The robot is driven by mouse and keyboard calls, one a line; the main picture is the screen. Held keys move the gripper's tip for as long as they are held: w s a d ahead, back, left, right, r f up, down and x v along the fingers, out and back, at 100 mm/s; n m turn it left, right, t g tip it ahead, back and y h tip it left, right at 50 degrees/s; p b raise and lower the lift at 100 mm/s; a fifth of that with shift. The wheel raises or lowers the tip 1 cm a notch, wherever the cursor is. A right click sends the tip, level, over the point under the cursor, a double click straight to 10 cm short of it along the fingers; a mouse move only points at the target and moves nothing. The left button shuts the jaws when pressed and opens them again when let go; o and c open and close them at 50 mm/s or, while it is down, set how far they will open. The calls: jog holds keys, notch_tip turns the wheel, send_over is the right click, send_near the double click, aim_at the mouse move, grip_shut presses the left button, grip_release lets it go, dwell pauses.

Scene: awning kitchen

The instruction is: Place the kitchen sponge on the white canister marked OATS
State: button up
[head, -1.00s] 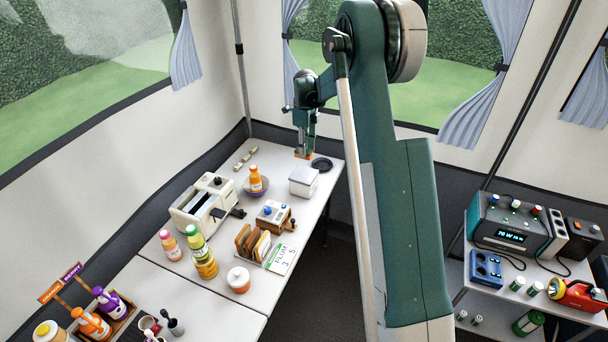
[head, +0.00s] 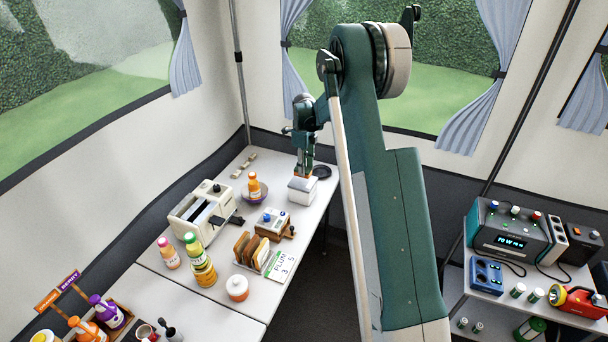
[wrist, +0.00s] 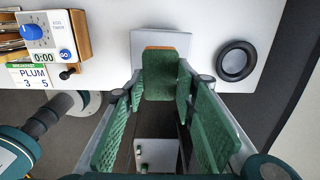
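The kitchen sponge (wrist: 160,78), green with an orange edge, is between the green finger pads of my gripper (wrist: 160,92) in the wrist view. In the head view my gripper (head: 303,170) points down over the white canister (head: 302,192), with a sliver of orange at its tips. The square white canister (wrist: 147,41) also shows in the wrist view, partly covered by the sponge. The sponge is at or just above the canister's top; I cannot tell whether they touch. The OATS marking is not readable.
A black round dish (head: 321,172) sits behind the canister near the table edge. A bowl with an orange bottle (head: 254,188) and a toaster (head: 203,212) are to the left.

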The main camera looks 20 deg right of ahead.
jog(key=shift+f, duration=1.8)
jog(key=shift+f, duration=0.15)
jog(key=o, duration=0.6)
jog(key=shift+r, duration=0.2)
notch_tip(320, 180, up, 12)
jog(key=shift+f, duration=0.1)
